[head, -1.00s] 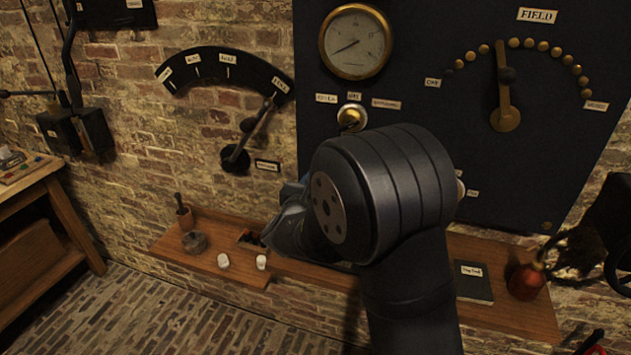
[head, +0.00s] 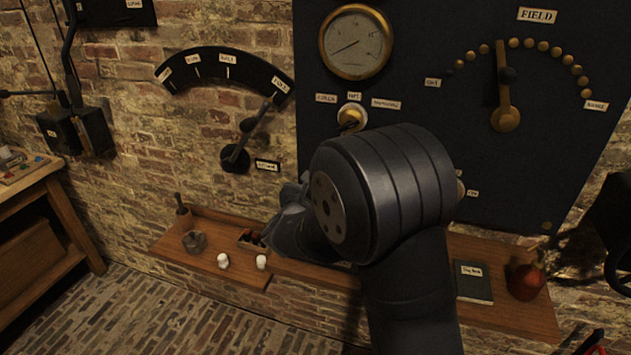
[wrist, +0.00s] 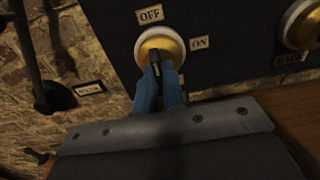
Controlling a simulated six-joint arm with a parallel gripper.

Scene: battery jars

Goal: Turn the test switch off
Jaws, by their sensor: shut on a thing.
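In the wrist view, the test switch (wrist: 160,42) is a round brass-and-white fitting on the dark panel. An OFF label (wrist: 150,14) sits above it and an ON label (wrist: 200,42) to its right. My gripper (wrist: 158,68) has its blue fingers close together on the front of the switch, shut on its small lever. The fingers cover most of the lever, so I cannot tell which label it points to. In the head view, my gripper's wrist housing (head: 380,185) hides the fingers and most of the switch area.
Another brass switch (wrist: 302,24) is close on the right in the wrist view. A large black-handled lever (head: 240,145) is on the brick wall to the left. Below, a wooden shelf (head: 190,252) holds small items and a dark book (head: 474,281).

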